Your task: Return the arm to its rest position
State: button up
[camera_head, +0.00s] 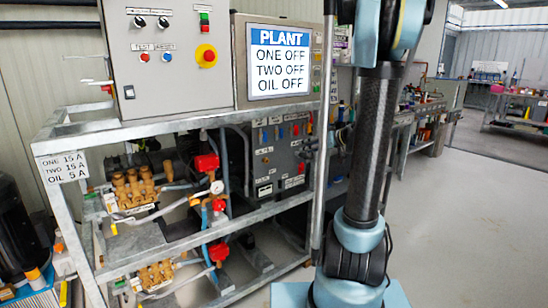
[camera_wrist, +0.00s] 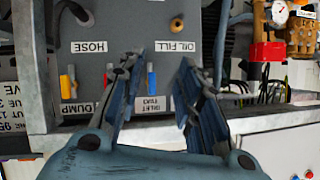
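My gripper (camera_wrist: 157,72) is in the wrist view with its two dark blue fingers apart and nothing between them, so it is open. The fingers point toward a grey panel (camera_wrist: 105,40) with labels HOSE, OIL FILL and DUMP. A blue lever (camera_wrist: 151,77) shows in the gap between the fingers; I cannot tell how near it is. My arm (camera_head: 373,150) stands upright in the right half of the head view, in front of the rack. The gripper itself is not clearly seen there.
A metal rack (camera_head: 200,115) holds a control box (camera_head: 165,60), a screen (camera_head: 279,62) reading PLANT, ONE OFF, TWO OFF, OIL OFF, and brass pumps (camera_head: 133,188). A workbench (camera_head: 420,108) stands behind my arm. Clear floor (camera_head: 470,215) lies to the right.

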jog(key=s+a+f+m+g+h, duration=0.1)
jog(key=s+f+g+h, duration=0.15)
jog(key=s, duration=0.75)
jog(key=s+a+f+m+g+h, duration=0.2)
jog(key=s+f, duration=0.2)
jog(key=s, duration=0.5)
jog(key=s+d+f+m+g+h, duration=0.1)
jog(key=s+d+f+h, duration=0.1)
jog(key=s, duration=0.6)
jog(key=s+d+f+m+g+h, duration=0.1)
jog(key=s+d+f+m+h, duration=0.1)
jog(key=s+d+f, duration=0.3)
jog(key=s+h, duration=0.1)
jog(key=s, duration=0.1)
jog(key=shift+s+d, duration=0.15)
jog(key=shift+s, duration=0.25)
